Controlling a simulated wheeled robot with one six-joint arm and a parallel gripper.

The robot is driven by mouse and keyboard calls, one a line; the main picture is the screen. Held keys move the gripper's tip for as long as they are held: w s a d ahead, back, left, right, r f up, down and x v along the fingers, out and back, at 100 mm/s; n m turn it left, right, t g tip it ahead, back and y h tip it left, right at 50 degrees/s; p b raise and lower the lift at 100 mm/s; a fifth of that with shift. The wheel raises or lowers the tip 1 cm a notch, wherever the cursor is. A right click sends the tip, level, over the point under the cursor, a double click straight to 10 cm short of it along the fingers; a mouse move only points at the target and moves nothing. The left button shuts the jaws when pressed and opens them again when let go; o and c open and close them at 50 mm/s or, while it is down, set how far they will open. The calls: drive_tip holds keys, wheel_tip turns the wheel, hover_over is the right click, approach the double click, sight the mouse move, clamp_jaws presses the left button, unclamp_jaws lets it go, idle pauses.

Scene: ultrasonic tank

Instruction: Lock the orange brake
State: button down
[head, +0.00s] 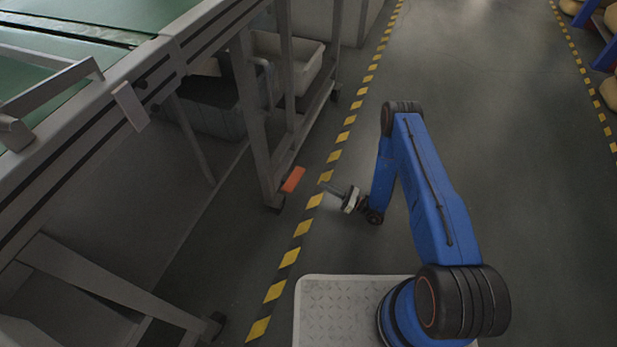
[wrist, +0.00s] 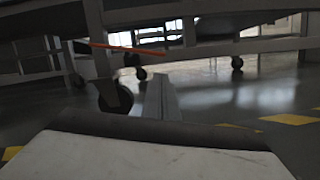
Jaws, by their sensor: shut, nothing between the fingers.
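The orange brake (head: 293,179) is a flat orange pedal low on the leg of the grey workbench frame, just above a caster, left of the striped floor line. In the wrist view the brake (wrist: 118,48) shows edge-on as a thin orange strip sticking out above a dark caster wheel (wrist: 115,97). My gripper (head: 326,186) is shut and empty, low near the floor and pointing left toward the brake, with a small gap between them. In the wrist view my gripper's fingers (wrist: 161,98) are together, right of and below the brake.
The workbench (head: 170,75) with its green top and grey legs fills the left. Grey bins (head: 215,105) stand under it. A yellow and black floor line (head: 303,228) runs along the bench. The floor at right is clear up to shelving (head: 606,52).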

drive_tip(key=x, duration=1)
drive_tip(key=shift+w, duration=0.1)
idle(0.3)
